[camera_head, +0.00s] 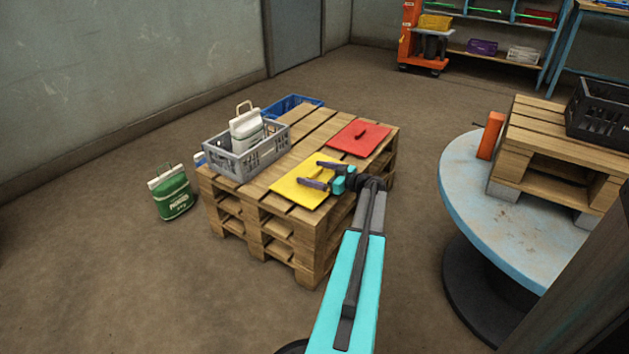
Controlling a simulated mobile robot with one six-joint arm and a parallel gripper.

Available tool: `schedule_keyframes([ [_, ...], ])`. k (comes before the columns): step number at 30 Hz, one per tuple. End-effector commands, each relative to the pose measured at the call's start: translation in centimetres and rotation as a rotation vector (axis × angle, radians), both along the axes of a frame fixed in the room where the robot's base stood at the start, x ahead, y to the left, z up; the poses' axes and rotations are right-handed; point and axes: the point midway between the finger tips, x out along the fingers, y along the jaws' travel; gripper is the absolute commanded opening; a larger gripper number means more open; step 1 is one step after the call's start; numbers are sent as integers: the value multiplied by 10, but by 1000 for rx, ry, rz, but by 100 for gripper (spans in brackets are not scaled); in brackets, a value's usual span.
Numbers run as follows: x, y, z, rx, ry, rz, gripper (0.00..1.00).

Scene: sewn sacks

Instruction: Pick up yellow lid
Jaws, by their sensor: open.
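The yellow lid (292,190) lies flat on top of the stacked wooden pallets (268,214), near their front right side. My gripper (309,173) reaches over the lid from the right, with its two dark fingers spread apart and pointing left. Nothing shows between the fingers. The gripper covers part of the lid, and I cannot tell whether the fingers touch it. The lid's handle, if it has one, is hidden or not clear.
A red lid (358,139) lies behind the yellow one. A grey crate (245,163) with a white sack (246,126) stands at left, a blue crate (277,106) behind. A green sack (173,195) is on the floor. A round table (478,210) stands at right.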

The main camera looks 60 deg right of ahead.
Motion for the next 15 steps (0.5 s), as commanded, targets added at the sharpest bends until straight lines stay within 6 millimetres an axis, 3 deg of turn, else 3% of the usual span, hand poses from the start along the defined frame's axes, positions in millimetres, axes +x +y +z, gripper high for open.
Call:
schedule_keyframes([
  [9, 0, 0, 0, 0, 0, 0, 92],
  [15, 0, 0, 0, 0, 0, 0, 59],
])
